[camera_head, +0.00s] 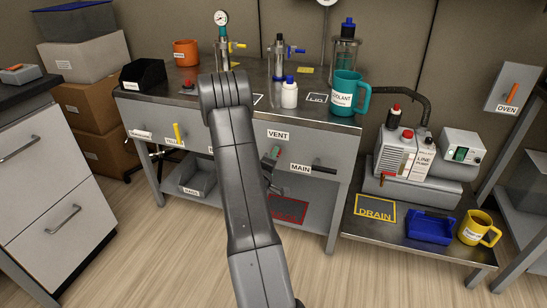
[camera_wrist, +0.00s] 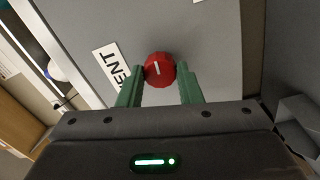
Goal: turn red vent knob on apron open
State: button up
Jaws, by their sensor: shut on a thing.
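The red vent knob (camera_wrist: 160,70) is round with a short white line on its face. In the wrist view it sits between the two green fingers of my gripper (camera_wrist: 161,73), which are shut on its sides. The white line runs nearly straight up the picture. The VENT label (camera_wrist: 109,68) is beside the knob on the grey apron panel (camera_wrist: 215,40). In the head view the VENT label (camera_head: 278,135) is on the bench apron, with my gripper (camera_head: 274,155) just below it. My arm hides part of the apron there.
The MAIN label (camera_head: 300,168) and a dark handle (camera_head: 324,169) are right of the knob. A yellow handle (camera_head: 178,133) is on the apron's left. The teal coolant mug (camera_head: 347,97) stands near the bench edge above. A low shelf with a blue tray (camera_head: 430,228) is right.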

jog(key=o, duration=1)
jog(key=shift+s+a, duration=0.1)
jog(key=p+v, duration=0.1)
jog(key=v, duration=1.2)
jog(key=shift+s+a+p, duration=0.1)
jog(key=shift+s+p, duration=0.2)
jog(key=shift+p, duration=0.05)
jog(key=shift+w, duration=0.15)
jog(key=b+x, duration=0.1)
jog(key=x, duration=1.2)
jog(key=shift+w+d+b, duration=0.2)
jog(key=shift+w+b, duration=0.05)
jog(key=shift+b, duration=0.1)
